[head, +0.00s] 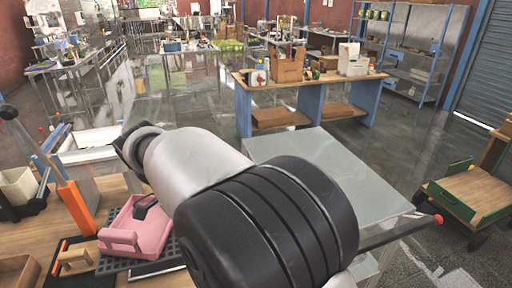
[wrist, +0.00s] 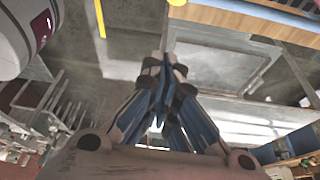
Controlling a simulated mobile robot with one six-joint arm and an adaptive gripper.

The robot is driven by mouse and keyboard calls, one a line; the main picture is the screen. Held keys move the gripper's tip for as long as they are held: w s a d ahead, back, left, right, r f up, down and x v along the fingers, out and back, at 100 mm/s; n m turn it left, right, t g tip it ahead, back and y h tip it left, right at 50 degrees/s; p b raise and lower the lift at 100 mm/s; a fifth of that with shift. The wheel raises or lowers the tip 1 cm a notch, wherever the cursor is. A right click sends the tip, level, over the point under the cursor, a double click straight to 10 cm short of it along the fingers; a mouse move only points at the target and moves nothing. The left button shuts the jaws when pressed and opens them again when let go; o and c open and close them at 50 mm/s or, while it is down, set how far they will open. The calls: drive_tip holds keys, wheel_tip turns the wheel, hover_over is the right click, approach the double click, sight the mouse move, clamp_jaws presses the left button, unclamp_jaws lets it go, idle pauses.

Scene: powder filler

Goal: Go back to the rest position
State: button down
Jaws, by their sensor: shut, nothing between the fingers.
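My gripper (wrist: 163,62) shows in the wrist view with its blue-padded fingers brought together and nothing between them. It is up in the air, clear of any object. In the head view my grey and black arm fills the middle foreground and hides the gripper's fingers. No object of the task is held.
At the left front a wooden bench holds a pink tray (head: 150,228), an orange-handled lever tool (head: 77,205) and a white bin (head: 18,186). A grey table (head: 325,165) stands right of my arm. A blue-legged workbench (head: 300,88) and a green-sided cart (head: 470,190) stand beyond.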

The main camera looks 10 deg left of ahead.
drive_tip(key=s+d+r+n+y, duration=0.1)
drive_tip(key=s+d+r+n, duration=0.25)
drive_tip(key=d, duration=0.65)
drive_tip(key=s+d+r+n+y, duration=0.25)
drive_tip(key=d+r, duration=0.25)
drive_tip(key=d, duration=0.6)
drive_tip(key=s+d+f+n+t, duration=0.3)
drive_tip(key=s+d+n, duration=0.4)
drive_tip(key=s+d, duration=0.3)
drive_tip(key=shift+s+d+f+n, duration=0.4)
drive_tip(key=shift+s+f, duration=0.1)
drive_tip(key=shift+s, duration=0.6)
